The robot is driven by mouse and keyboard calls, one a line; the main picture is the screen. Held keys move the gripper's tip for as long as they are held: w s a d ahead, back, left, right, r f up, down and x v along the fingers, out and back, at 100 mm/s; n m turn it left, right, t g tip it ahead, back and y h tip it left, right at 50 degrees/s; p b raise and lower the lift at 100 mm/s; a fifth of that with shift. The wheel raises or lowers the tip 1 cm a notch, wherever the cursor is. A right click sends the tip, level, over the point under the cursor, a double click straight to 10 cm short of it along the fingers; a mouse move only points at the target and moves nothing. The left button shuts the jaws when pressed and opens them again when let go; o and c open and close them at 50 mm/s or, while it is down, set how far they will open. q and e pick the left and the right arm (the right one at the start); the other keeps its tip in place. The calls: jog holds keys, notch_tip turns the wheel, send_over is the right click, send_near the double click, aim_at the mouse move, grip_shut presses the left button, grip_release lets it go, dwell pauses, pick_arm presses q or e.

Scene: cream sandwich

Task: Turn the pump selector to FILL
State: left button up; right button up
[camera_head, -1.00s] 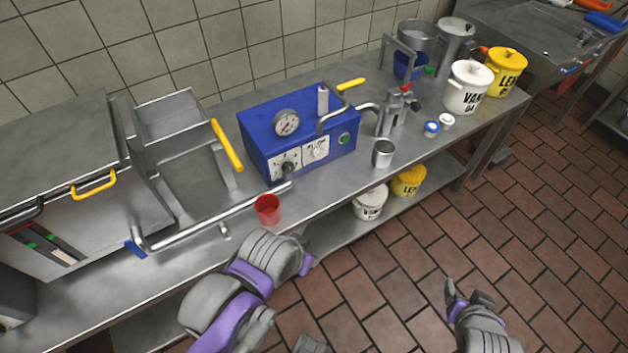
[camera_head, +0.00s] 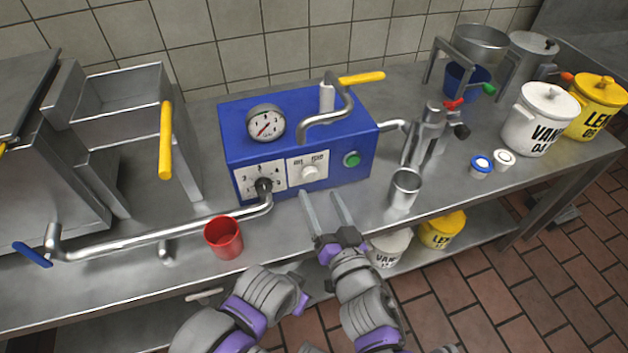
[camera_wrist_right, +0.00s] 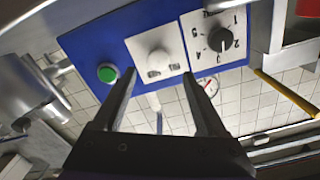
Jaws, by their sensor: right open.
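The blue pump box (camera_head: 235,140) stands on the steel counter. Its front has a white panel with a pale knob (camera_head: 310,172) under two small labels that I cannot read clearly. Left of it is a numbered white dial with a dark knob (camera_head: 263,185). My right gripper (camera_head: 320,194) is open and empty, its two fingers apart below and in front of the pale knob. In the right wrist view the pale knob (camera_wrist_right: 159,58) lies between and beyond the fingertips (camera_wrist_right: 159,75), apparently untouched. My left arm shows at the bottom, but its gripper fingers are not visible.
A red cup (camera_head: 224,238) stands left of my right gripper, a metal cup (camera_head: 405,188) right of it. A pipe (camera_head: 150,238) runs along the counter's left front. A green button (camera_head: 352,159) sits right of the pale knob.

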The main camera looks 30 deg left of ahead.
aim_at(312, 177)
jog(key=x, duration=0.6)
jog(key=shift+w, duration=0.1)
grip_shut()
